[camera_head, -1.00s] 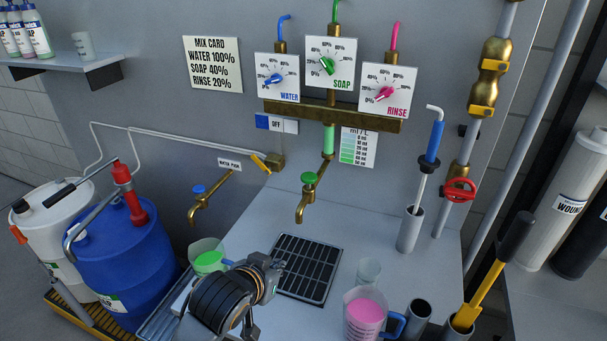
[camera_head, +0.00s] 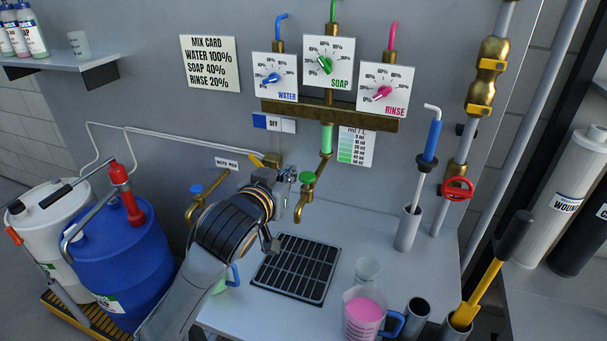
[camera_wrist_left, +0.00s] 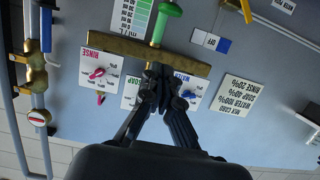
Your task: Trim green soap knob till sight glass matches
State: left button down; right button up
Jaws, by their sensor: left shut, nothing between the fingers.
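The green soap knob (camera_head: 325,65) sits on its white dial plate between the blue water knob (camera_head: 270,78) and the pink rinse knob (camera_head: 382,93). The sight glass (camera_head: 326,138) below the brass manifold is filled with green, beside a graded colour scale card (camera_head: 355,147). My left gripper (camera_head: 292,196) is shut and empty, below the manifold and beside the green-handled tap (camera_head: 307,178). In the left wrist view, upside down, its fingers (camera_wrist_left: 160,85) overlap the soap dial and hide its knob. My right gripper is not in view.
A mix card (camera_head: 210,63) on the wall reads water 100%, soap 40%, rinse 20%. A black drain grate (camera_head: 297,268) lies on the counter. A pink-filled jug (camera_head: 364,314) and a clear cup (camera_head: 367,270) stand at the right; drums stand at left.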

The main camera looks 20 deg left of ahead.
pick_arm(q)
jog(key=p, duration=0.3)
send_over(307, 178)
jog(key=s, duration=0.2)
notch_tip(307, 178, down, 2)
jog(key=f, duration=0.2)
jog(key=shift+w+a+f, duration=0.15)
jog(key=shift+w+f, duration=0.05)
jog(key=shift+f, duration=0.2)
jog(key=shift+s+f+p, duration=0.1)
jog(key=shift+f+p, duration=0.2)
jog(key=shift+f, duration=0.4)
